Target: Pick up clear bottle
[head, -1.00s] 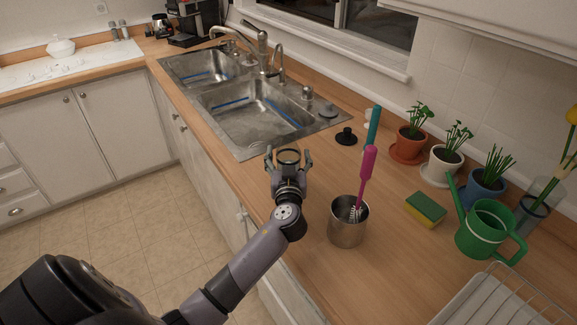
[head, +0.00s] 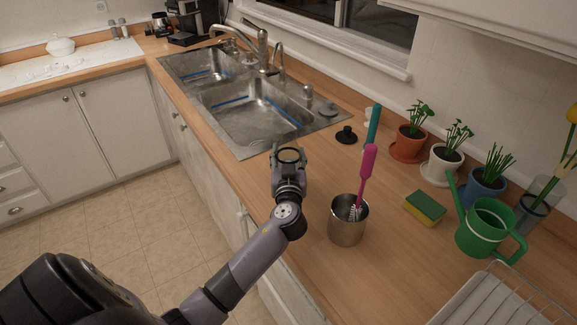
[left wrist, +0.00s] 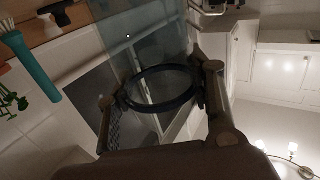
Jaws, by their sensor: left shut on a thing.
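The clear bottle (head: 289,155) is between the fingers of my left gripper (head: 288,160), at the counter's front edge near the sink. In the head view mostly a dark round rim shows. In the left wrist view the bottle (left wrist: 145,40) is see-through and bluish-grey, with a dark ring towards the camera. The fingers of my left gripper (left wrist: 158,98) press on both sides of that ring, shut on the bottle. I cannot tell whether its base touches the counter. My right gripper is not in view.
A metal cup (head: 346,228) holding a pink-handled brush (head: 367,165) stands close to the right of my left arm. The sink (head: 250,118) lies behind. A sponge (head: 425,208), a green watering can (head: 485,228) and potted plants stand further right.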

